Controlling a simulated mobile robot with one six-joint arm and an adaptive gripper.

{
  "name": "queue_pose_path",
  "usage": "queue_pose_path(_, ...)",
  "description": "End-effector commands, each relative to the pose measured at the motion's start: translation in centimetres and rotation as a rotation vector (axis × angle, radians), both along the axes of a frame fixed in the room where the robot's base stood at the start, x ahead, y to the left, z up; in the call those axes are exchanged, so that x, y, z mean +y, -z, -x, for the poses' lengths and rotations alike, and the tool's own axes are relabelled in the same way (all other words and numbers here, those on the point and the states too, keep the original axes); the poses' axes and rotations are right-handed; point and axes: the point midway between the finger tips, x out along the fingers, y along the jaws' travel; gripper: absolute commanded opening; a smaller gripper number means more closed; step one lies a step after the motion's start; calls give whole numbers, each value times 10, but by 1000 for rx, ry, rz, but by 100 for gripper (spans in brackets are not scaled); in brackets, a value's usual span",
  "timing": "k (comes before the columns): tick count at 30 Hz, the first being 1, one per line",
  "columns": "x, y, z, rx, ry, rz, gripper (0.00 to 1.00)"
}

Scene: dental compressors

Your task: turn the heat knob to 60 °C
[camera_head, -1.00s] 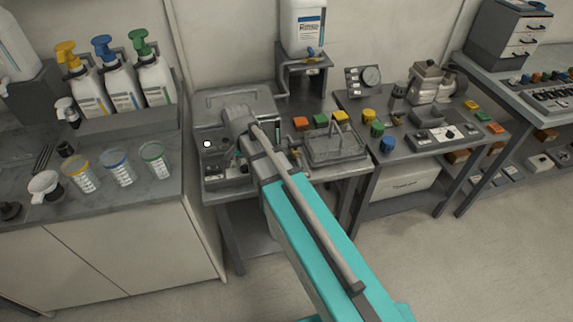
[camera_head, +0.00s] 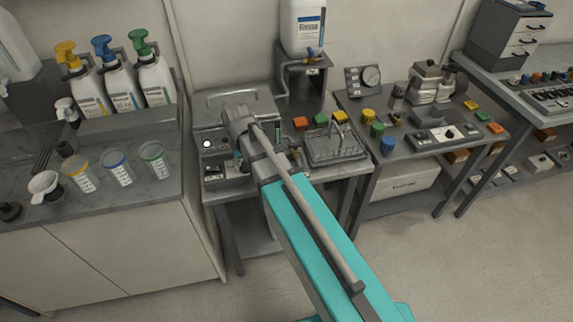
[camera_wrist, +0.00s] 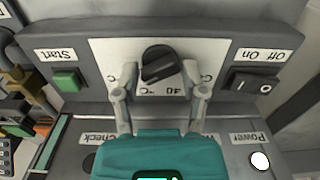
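The heat knob (camera_wrist: 158,63) is a dark round knob on a pale dial plate (camera_wrist: 105,50), seen upside down in the wrist view. An upside-down "40 °C" label is readable below it; the other temperature labels are partly covered by my fingers. I cannot tell its exact setting. My gripper (camera_wrist: 160,72) is open, with one grey finger on each side of the knob and small visible gaps, so I see no clear contact. In the head view the device (camera_head: 212,106) stands on the middle bench, and my arm hides the knob.
A green Start button (camera_wrist: 67,80) is left of the dial and a black Off/On rocker switch (camera_wrist: 251,82) is right of it. A white round light (camera_wrist: 260,161) sits by the Power label. A wire rack (camera_head: 335,148) stands right of the device.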

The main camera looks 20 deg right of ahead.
Motion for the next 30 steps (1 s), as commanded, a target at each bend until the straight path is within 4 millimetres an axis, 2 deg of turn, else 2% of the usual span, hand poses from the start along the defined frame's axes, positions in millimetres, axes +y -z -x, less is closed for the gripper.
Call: queue_pose_path(30,0,0,0,0,-681,0,54)
